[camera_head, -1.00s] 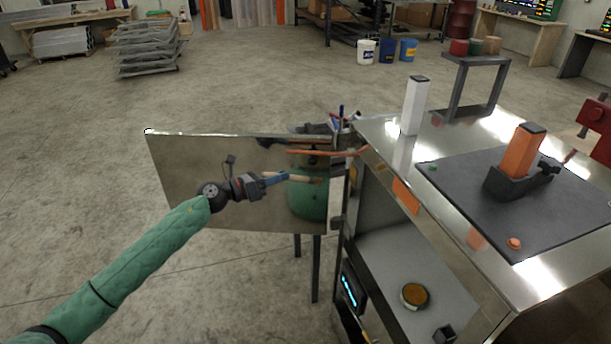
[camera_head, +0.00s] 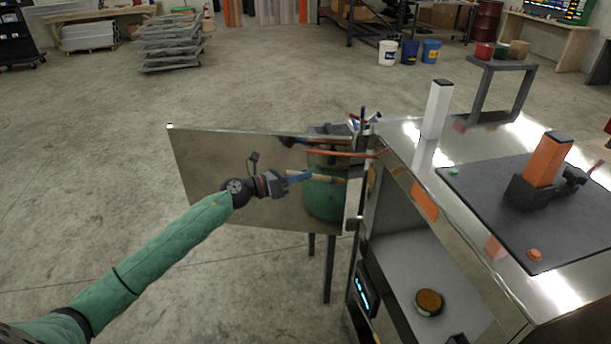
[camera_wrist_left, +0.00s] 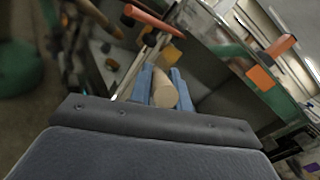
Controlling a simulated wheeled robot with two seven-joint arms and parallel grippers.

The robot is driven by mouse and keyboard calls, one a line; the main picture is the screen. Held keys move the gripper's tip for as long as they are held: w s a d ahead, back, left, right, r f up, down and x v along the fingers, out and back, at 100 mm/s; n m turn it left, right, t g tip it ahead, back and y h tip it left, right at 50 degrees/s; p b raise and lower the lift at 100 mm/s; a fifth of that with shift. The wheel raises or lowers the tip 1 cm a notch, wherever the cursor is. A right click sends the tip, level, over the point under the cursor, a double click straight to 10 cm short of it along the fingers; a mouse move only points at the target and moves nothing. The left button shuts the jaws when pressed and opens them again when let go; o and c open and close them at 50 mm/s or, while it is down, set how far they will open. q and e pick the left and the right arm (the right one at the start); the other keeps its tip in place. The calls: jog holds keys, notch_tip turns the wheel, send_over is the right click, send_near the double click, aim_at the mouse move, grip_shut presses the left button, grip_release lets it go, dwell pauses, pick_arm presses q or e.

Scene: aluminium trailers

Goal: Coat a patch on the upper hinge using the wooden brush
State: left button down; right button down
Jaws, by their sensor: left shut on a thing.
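My left gripper (camera_head: 300,177) is in front of the open, mirror-like door (camera_head: 215,165) of the metal cabinet. Its blue fingers are shut on the wooden brush (camera_head: 326,179), which points right toward the hinge side. In the left wrist view the pale round wooden brush (camera_wrist_left: 164,92) sits between the blue fingers; its bristles cannot be made out. The upper hinge (camera_head: 356,171) is at the door's right edge, just beyond the brush; whether they touch cannot be told. A lower hinge (camera_head: 352,223) is below it. My right gripper is not in view.
An orange-red rod (camera_head: 345,154) runs above the brush. A round tin with brown content (camera_head: 429,301) stands on the cabinet's inner shelf (camera_head: 400,265). The cabinet top holds a white post (camera_head: 437,108) and a dark mat (camera_head: 490,215) with an orange block (camera_head: 546,160). Floor left of the door is clear.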

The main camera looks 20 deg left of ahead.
aim_at(329, 177)
pick_arm(q)
jog(key=shift+s+d+p+x, duration=0.1)
jog(key=shift+p+x, duration=0.2)
jog(key=shift+x, duration=0.7)
jog(key=shift+s+d+p+x, duration=0.1)
jog(key=shift+p+x, duration=0.2)
jog(key=shift+x, duration=0.75)
jog(key=shift+s+d+p+x, duration=0.15)
jog(key=shift+p+x, duration=0.15)
jog(key=shift+x, duration=1.5)
jog(key=shift+s+p, duration=0.1)
jog(key=shift+p, duration=0.2)
jog(key=shift+s+d+p, duration=0.45)
jog(key=shift+s, duration=0.2)
jog(key=shift+s+d+p, duration=0.45)
jog(key=shift+s, duration=0.2)
jog(key=shift+s+d, duration=0.25)
jog(key=shift+s, duration=0.1)
jog(key=shift+w+a+f+b, duration=0.2)
jog(key=shift+w+a+b, duration=0.25)
jog(key=shift+w, duration=0.25)
jog(key=shift+w+a+r+b, duration=0.1)
jog(key=shift+w+a+b, duration=0.25)
jog(key=shift+w, duration=0.15)
jog(key=shift+w+a+b, duration=0.3)
jog(key=shift+w, duration=0.25)
jog(key=shift+s, duration=0.1)
